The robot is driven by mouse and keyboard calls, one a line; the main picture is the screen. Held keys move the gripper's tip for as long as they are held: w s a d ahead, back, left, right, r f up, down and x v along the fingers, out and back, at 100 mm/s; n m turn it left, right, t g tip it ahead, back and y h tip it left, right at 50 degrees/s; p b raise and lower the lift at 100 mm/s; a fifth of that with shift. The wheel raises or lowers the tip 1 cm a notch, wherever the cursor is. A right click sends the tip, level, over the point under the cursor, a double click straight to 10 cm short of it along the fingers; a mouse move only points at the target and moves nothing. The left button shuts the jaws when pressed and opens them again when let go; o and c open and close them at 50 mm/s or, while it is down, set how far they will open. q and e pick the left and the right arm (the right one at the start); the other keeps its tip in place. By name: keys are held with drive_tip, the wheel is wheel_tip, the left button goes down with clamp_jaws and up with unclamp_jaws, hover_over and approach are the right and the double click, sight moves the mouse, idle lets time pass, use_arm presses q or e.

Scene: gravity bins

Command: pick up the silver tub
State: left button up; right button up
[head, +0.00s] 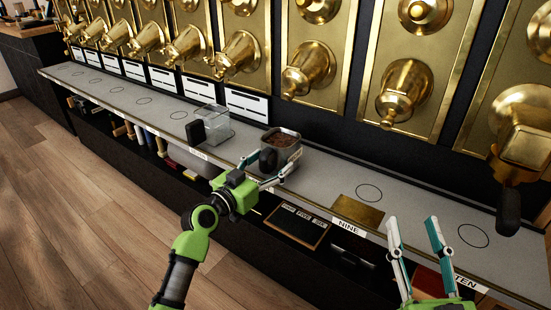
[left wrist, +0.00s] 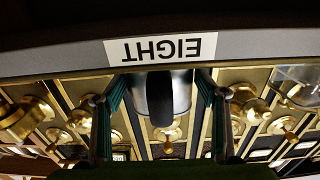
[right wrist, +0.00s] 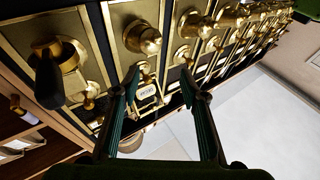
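The silver tub (head: 293,153) is a metal container with brown contents and a dark handle, standing upright on the grey counter. My left gripper (head: 276,166) is open, its fingers reaching toward the tub's front from either side. In the left wrist view the tub (left wrist: 182,92) and its black handle (left wrist: 158,98) show between the open fingers. I cannot tell whether the fingers touch it. My right gripper (head: 412,232) is open and empty near the counter's front edge, right of the brass plate; it shows open in the right wrist view (right wrist: 158,80).
A clear tub (head: 215,127) with a black handle stands left of the silver tub. A brass plate (head: 357,211) lies to its right. Brass dispensers (head: 308,70) line the wall behind. The grey counter (head: 410,195) has bare spots with ring marks. A small blackboard (head: 298,227) sits below.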

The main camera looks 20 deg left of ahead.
sight(273, 150)
use_arm(q)
drive_tip(key=c, duration=0.6)
drive_tip(key=shift+r, duration=0.15)
use_arm(e)
drive_tip(key=shift+f, duration=0.1)
